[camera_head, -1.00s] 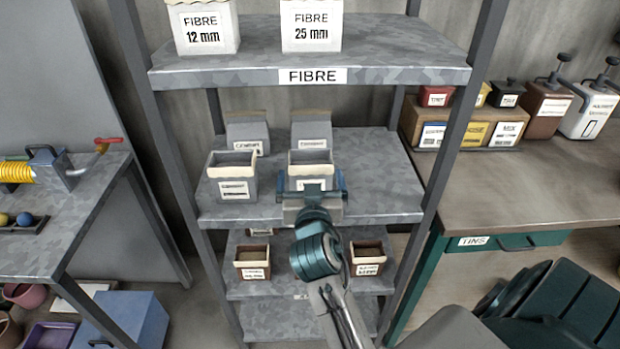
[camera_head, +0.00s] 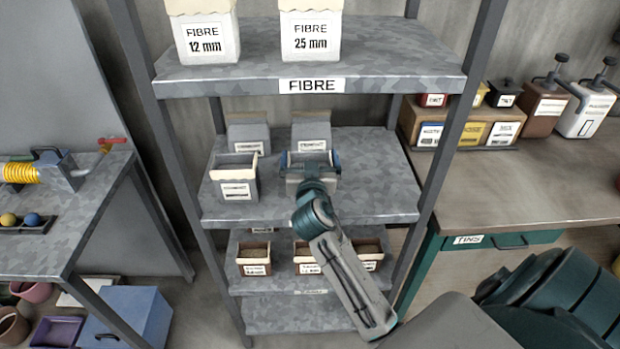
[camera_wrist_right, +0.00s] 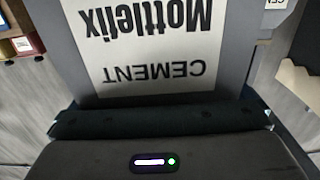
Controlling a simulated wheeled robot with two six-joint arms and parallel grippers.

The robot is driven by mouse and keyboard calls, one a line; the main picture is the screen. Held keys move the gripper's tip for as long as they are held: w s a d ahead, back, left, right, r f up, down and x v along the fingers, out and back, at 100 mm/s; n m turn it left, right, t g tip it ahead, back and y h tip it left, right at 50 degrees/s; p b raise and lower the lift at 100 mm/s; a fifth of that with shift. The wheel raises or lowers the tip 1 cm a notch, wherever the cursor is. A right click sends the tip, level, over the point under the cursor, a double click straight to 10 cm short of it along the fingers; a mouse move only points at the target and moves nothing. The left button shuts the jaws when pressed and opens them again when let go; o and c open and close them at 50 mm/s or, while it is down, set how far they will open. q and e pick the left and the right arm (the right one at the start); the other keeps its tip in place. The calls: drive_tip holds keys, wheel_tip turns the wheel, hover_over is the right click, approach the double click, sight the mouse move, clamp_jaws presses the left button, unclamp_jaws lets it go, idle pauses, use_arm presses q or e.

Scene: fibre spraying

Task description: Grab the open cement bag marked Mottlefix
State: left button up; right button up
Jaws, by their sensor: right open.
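The open grey cement bag marked Mottlefix fills the upper part of the right wrist view (camera_wrist_right: 150,45), its white label upside down and close to the gripper. In the head view it stands on the middle shelf (camera_head: 370,195), mostly hidden behind my right gripper (camera_head: 311,160). My right gripper is open, with its blue fingers at the left and right sides of the bag; I cannot tell whether they touch it. A second open cement bag (camera_head: 238,188) with a cream rim stands to the left on the same shelf. My left gripper is not in view.
Two closed grey bags (camera_head: 247,131) (camera_head: 311,131) stand behind on the same shelf. The fibre shelf (camera_head: 400,55) with two pale bags is above. Several small brown open bags (camera_head: 254,258) are below. Shelf posts (camera_head: 440,150) flank the sides; the shelf's right part is bare.

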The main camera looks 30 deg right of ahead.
drive_tip(key=c, duration=1.6)
drive_tip(key=shift+c, duration=0.2)
drive_tip(key=shift+r, duration=0.2)
drive_tip(key=s+d+r+b, duration=0.1)
drive_tip(key=s+r, duration=0.1)
drive_tip(key=s, duration=0.6)
drive_tip(key=s+d+r, duration=0.1)
drive_tip(key=s+r, duration=0.1)
drive_tip(key=s, duration=0.5)
drive_tip(key=shift+s+r+b, duration=0.35)
drive_tip(key=shift+r, duration=0.05)
